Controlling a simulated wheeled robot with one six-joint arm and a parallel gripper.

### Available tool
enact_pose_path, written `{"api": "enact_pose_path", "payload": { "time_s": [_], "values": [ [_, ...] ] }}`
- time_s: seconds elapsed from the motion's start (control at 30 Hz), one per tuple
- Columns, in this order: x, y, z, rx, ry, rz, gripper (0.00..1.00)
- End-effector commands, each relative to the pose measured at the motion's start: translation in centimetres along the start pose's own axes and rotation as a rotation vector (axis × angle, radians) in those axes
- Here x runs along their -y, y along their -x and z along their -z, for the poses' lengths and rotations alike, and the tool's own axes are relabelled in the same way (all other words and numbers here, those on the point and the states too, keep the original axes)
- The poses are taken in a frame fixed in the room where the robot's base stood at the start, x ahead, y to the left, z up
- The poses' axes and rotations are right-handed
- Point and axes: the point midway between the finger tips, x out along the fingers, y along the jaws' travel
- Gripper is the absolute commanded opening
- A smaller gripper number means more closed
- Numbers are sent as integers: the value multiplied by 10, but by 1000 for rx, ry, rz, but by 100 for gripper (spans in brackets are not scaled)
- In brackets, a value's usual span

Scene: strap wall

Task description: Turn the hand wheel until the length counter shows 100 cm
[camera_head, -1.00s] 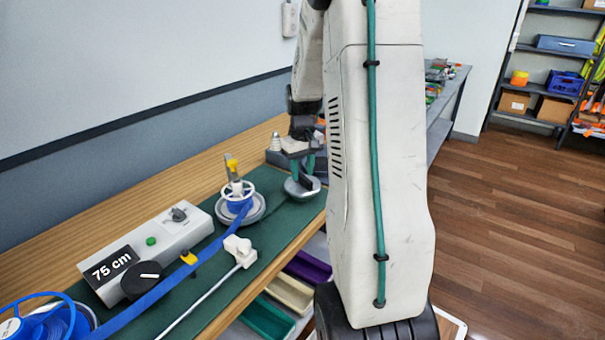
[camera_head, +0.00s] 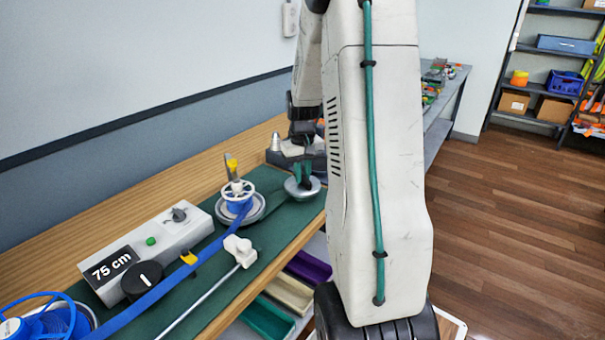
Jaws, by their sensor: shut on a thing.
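The length counter (camera_head: 111,268) is a black display on a light grey box and reads 75 cm. The hand wheel (camera_head: 307,193) is a silver disc at the far right end of the green mat. My gripper (camera_head: 304,178) stands over it with green fingers pointing down, shut on the wheel's handle, which the fingers mostly hide. A blue strap (camera_head: 150,298) runs from the blue supply reel (camera_head: 62,322) at lower left, past a yellow clip (camera_head: 188,258), to a white-rimmed spool (camera_head: 238,192) left of the hand wheel.
Coloured bins (camera_head: 309,267) sit below the bench edge. The wall closes off the back.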

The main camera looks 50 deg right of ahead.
Motion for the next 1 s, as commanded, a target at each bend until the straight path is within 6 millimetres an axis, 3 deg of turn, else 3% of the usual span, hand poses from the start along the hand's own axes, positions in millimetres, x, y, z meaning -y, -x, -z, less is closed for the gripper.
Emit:
{"api": "enact_pose_path", "payload": {
  "time_s": [0.5, 0.87, 0.9, 0.97, 1.0],
  "values": [
    [0, 0, 0, -1, -328, 0, 0],
    [0, 0, 0, -1, -352, 0, 0],
    [0, 0, 0, -1, -352, 0, 17],
    [0, 0, 0, -1, -351, 0, 34],
    [0, 0, 0, -1, -351, 0, 36]
  ]
}}
